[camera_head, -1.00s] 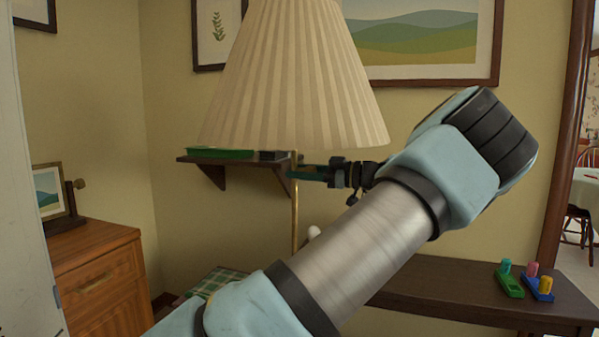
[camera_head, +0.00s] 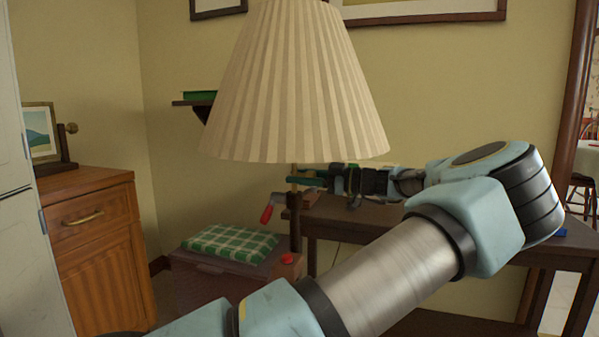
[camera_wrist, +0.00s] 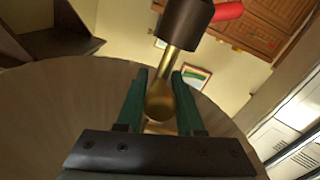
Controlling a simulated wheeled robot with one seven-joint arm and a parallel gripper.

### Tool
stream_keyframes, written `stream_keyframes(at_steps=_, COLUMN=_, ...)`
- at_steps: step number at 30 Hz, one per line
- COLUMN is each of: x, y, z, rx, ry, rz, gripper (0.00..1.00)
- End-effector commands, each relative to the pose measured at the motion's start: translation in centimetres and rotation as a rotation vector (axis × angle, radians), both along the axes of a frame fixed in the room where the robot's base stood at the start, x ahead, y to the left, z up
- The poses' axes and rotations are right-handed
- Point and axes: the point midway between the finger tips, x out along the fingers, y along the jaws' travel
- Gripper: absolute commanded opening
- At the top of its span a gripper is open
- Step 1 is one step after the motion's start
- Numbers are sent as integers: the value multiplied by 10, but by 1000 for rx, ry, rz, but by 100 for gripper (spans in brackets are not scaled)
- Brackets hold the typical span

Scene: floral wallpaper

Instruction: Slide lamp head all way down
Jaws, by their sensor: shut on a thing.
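The lamp's cream pleated shade (camera_head: 295,90) stands upright in the middle of the head view. My gripper (camera_head: 298,180) is just under its lower rim. In the wrist view my gripper's green fingers (camera_wrist: 160,98) are shut on the brass stem (camera_wrist: 164,88) of the lamp head. A dark post (camera_head: 295,225) with a red lever (camera_head: 270,207) stands directly below the gripper. The post's dark collar (camera_wrist: 187,18) also shows in the wrist view, with a short length of brass between it and the fingers. The shade hides the upper stem.
A green checked cushion (camera_head: 230,243) lies beside the post, near a red knob (camera_head: 287,258). A dark table (camera_head: 345,213) stands behind my arm at right. A wooden cabinet (camera_head: 95,230) stands at left. A dark wall shelf (camera_head: 185,102) is partly behind the shade.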

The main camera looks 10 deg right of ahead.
Motion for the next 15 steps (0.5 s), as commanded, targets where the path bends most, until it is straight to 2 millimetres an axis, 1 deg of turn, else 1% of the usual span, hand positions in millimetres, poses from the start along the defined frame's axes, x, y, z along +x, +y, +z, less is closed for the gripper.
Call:
stream_keyframes(at_steps=1, x=0, y=-1, z=-11, rx=0, ry=1, rz=-1, gripper=0)
stream_keyframes(at_steps=4, x=0, y=-1, z=-18, rx=0, ry=1, rz=-1, gripper=0)
stream_keyframes(at_steps=15, x=-1, y=-1, z=-25, rx=-2, ry=4, rz=-1, gripper=0)
